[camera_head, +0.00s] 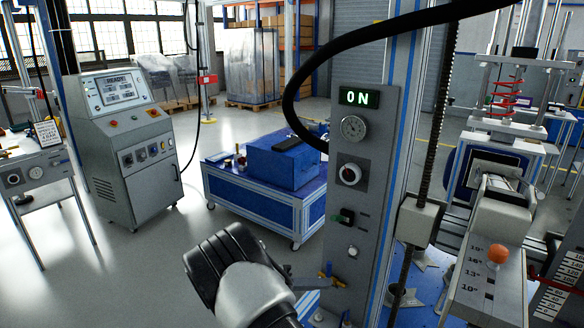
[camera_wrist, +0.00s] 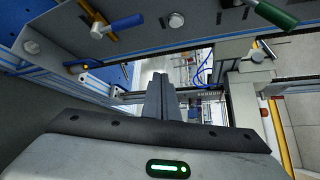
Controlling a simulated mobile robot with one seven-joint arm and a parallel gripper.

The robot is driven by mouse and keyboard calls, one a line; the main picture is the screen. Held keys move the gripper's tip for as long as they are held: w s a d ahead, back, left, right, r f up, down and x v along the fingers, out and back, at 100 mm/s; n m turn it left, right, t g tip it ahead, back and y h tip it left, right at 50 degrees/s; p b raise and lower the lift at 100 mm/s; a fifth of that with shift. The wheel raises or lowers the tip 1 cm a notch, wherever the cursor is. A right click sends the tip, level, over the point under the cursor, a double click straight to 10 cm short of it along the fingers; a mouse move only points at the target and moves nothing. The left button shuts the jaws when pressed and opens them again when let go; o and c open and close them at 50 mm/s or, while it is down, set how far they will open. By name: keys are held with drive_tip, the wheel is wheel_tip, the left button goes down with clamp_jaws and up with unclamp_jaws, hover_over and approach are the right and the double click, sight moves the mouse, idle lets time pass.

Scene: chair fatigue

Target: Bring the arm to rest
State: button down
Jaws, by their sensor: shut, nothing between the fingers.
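My gripper (camera_wrist: 160,88) shows in the wrist view with its two grey fingers together and nothing between them. In the head view my arm is low in the middle, in front of the grey control column (camera_head: 345,215). The gripper end there is small and partly hidden, close to a blue and yellow valve handle (camera_head: 331,278) low on the column. I cannot tell whether it touches the handle. The wrist view shows the column face with a blue lever (camera_wrist: 122,23), a white knob (camera_wrist: 176,20) and a green lever (camera_wrist: 275,14) near the fingers.
A test rig with an orange knob (camera_head: 497,254) stands at right. A blue cart (camera_head: 255,197) and a grey console (camera_head: 127,150) stand behind.

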drive_tip(key=s+d+r+m+g+y, duration=0.2)
drive_tip(key=s+d+r+m+y, duration=0.2)
drive_tip(key=s+r+m, duration=0.3)
drive_tip(key=s+d+r+m+g+y, duration=0.2)
drive_tip(key=s+d+r+m+y, duration=0.2)
drive_tip(key=r+m, duration=0.6)
drive_tip(key=s+a+r+m+t+y, duration=0.1)
drive_tip(key=s+r+m+t+y, duration=0.3)
drive_tip(key=s+m, duration=0.5)
drive_tip(key=s+a+r+m+t+y, duration=0.1)
drive_tip(key=s+r+m+t+y, duration=0.15)
drive_tip(key=s+r+m, duration=0.45)
wheel_tip(320, 180, up, 20)
drive_tip(key=s+m+p, duration=0.1)
drive_tip(key=s+p, duration=0.1)
drive_tip(key=p, duration=2)
drive_tip(key=shift+s+d+g, duration=0.2)
drive_tip(key=shift+g, duration=0.15)
